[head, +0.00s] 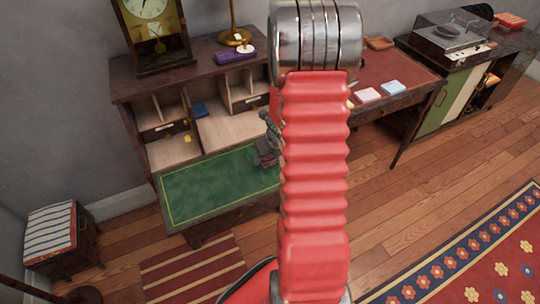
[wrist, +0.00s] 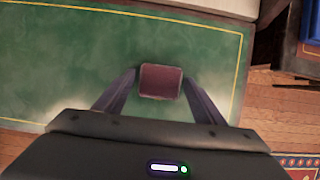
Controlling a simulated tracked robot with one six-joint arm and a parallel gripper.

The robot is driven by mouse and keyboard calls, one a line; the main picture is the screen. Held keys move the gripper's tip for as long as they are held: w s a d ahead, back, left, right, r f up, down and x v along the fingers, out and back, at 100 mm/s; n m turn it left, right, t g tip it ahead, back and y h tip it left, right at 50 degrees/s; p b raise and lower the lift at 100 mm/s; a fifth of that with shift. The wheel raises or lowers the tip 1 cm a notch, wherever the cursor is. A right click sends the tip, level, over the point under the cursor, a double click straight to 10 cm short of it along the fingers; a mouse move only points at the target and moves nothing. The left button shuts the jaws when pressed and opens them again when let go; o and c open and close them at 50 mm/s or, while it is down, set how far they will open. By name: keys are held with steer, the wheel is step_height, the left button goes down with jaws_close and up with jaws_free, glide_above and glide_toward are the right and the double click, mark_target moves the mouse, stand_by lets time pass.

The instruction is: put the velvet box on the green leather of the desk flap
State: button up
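The velvet box (wrist: 160,82) is a small dark maroon box with a flat top. In the wrist view it sits between the two fingers of my gripper (wrist: 159,76), with the fingertips close against its left and right sides. The green leather (wrist: 60,60) of the desk flap, with a thin gold border line, lies beneath and around it. In the head view my gripper (head: 268,128) points down over the right part of the green leather (head: 215,186), partly hidden by my red arm. I cannot tell whether the box touches the leather.
A clock (head: 153,30), a purple box (head: 235,56) and a brass lamp base (head: 234,38) stand on the desk top. A blue item (head: 200,110) lies among the cubbyholes. A red-topped table (head: 385,68) is to the right. The left part of the flap is clear.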

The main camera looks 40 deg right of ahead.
steer(key=shift+o, duration=0.3)
steer(key=shift+r, duration=0.15)
steer(key=shift+r, duration=0.25)
steer(key=v, duration=1.1)
steer(key=shift+r, duration=0.25)
steer(key=shift+s+a, duration=0.1)
steer(key=shift+a, duration=0.05)
steer(key=a+r+n, duration=1.2)
steer(key=a+n, duration=0.5)
steer(key=s+a+r+n, duration=0.3)
steer(key=s+a+n, duration=0.2)
steer(key=n, duration=0.6)
steer(key=s+a+r+n+t+y, duration=0.1)
steer(key=s+a+r+n, duration=0.3)
steer(key=n, duration=0.7)
steer(key=s+a, duration=0.2)
steer(key=a, duration=0.2)
steer(key=shift+s, duration=0.25)
